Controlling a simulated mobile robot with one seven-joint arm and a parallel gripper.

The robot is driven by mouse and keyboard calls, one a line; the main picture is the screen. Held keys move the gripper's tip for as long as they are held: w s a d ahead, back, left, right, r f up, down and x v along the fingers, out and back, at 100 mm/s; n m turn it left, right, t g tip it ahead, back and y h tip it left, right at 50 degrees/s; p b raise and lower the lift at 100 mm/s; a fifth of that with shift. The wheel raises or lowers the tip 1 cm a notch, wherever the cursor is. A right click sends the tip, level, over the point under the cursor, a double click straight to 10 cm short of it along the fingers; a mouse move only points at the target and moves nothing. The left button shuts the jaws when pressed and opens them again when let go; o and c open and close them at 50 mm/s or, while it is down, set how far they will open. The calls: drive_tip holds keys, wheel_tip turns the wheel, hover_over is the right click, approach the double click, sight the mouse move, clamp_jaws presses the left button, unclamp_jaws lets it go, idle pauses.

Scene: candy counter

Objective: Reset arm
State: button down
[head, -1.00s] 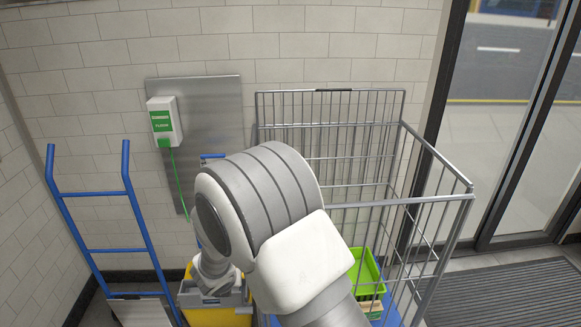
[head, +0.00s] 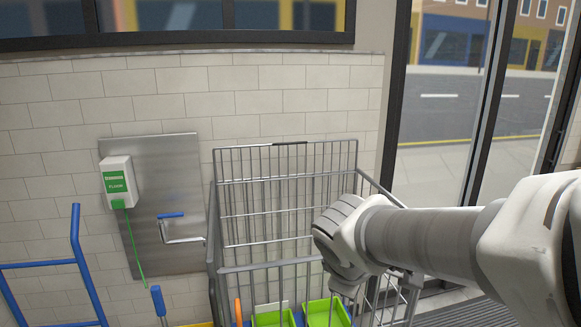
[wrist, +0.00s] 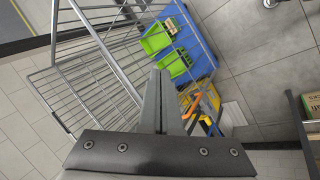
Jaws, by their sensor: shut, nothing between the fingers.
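My arm reaches in from the right in the head view, above the right side of a wire cage trolley (head: 285,262). My gripper (wrist: 164,85) shows in the wrist view with its two dark fingers together and nothing between them. In the head view the gripper is mostly hidden below the grey wrist joint. The wrist view looks down past the fingers to the cage trolley (wrist: 75,75) and the floor.
Two green bins (head: 327,313) sit in the cage's blue base (wrist: 205,65). A blue hand truck (head: 78,262) stands at the left. A green and white dispenser (head: 118,180) and a blue-handled lever (head: 180,228) are at the wall. Glass doors are at the right.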

drive_tip(key=s+d+r+m+y, duration=0.2)
drive_tip(key=s+d+m, duration=0.1)
drive_tip(key=s+m, duration=0.8)
drive_tip(key=s, duration=0.3)
drive_tip(key=shift+s+r+m+g, duration=0.2)
drive_tip(key=shift+s+m+g, duration=0.1)
